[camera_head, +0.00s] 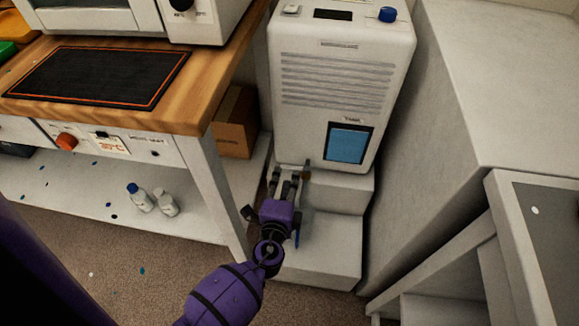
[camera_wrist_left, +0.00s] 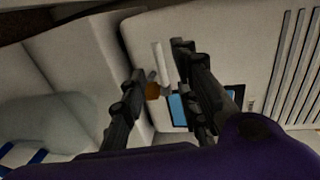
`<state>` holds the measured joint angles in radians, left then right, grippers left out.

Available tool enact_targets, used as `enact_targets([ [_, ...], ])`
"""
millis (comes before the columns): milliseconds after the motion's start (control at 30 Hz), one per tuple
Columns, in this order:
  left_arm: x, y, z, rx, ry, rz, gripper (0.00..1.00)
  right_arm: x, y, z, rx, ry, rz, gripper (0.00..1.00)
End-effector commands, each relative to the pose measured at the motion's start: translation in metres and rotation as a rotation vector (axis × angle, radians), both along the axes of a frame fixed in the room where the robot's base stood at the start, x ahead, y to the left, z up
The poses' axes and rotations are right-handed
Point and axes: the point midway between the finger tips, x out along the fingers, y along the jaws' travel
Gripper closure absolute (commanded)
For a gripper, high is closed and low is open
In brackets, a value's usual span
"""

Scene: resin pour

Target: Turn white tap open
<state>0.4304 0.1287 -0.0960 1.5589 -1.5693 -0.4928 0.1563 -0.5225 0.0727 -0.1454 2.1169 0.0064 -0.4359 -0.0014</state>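The white tap shows in the left wrist view as a pale upright lever (camera_wrist_left: 163,62) with a brass-brown part (camera_wrist_left: 153,90) beside its lower end. It sits low at the front of the white machine (camera_head: 334,120). In the head view the tap is mostly hidden by the fingers; a small brown part (camera_head: 306,171) shows at their tips. My left gripper (camera_head: 288,178) is at the machine's lower front edge. In the wrist view its fingers (camera_wrist_left: 158,85) are apart, with the tap between them, the lever closer to the right finger. Contact cannot be told. My right gripper is not in view.
The machine has a blue tank window (camera_head: 347,144) and stands on a white stepped stand (camera_head: 335,240). A wooden bench (camera_head: 205,90) is on the left, with a cardboard box (camera_head: 236,122) behind its leg. A large pale cabinet (camera_head: 510,80) closes off the right.

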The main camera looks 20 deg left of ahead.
Motion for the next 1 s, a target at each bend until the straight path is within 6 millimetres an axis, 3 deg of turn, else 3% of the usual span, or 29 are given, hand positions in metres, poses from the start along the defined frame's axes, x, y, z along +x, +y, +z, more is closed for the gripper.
enact_targets([
  [200,0.036,0.01,-0.007,-0.003,-0.002,0.003,0.71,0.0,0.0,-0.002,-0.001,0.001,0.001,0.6],
  [400,0.057,0.016,-0.012,-0.005,-0.001,0.002,0.71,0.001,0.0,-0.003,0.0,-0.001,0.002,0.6],
  [767,0.062,0.019,-0.013,-0.006,-0.001,0.003,0.71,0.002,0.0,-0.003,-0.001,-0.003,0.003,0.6],
  [1000,0.062,0.018,-0.013,-0.006,-0.001,0.003,1.0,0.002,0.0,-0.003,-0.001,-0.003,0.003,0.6],
])
